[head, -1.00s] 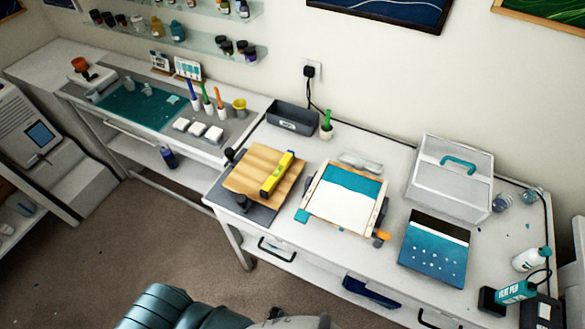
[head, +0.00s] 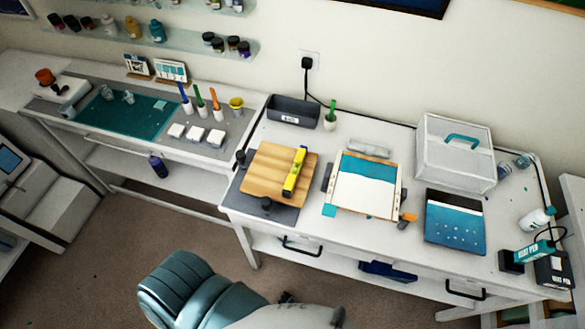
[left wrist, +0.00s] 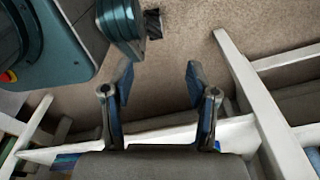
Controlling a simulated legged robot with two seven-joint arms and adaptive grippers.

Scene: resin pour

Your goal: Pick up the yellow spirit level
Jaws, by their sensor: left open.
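The yellow spirit level (head: 295,172) lies on a square wooden board (head: 266,176) on the white workbench, in the head view. It lies along the board's right side, slanting, with its far end toward the wall. Nothing is gripping it. My left gripper (left wrist: 158,76) shows only in the left wrist view, with its two fingers spread apart and nothing between them. That view shows floor and white furniture frames beyond the fingers, and the level is not in it. My right gripper is in neither view.
A framed panel (head: 397,202) with teal and white lies right of the board. A grey bin (head: 294,113) and a pot with a green tool (head: 329,122) stand behind. A white box (head: 430,163) with a teal handle stands at the right. Floor (head: 120,270) is clear before the benches.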

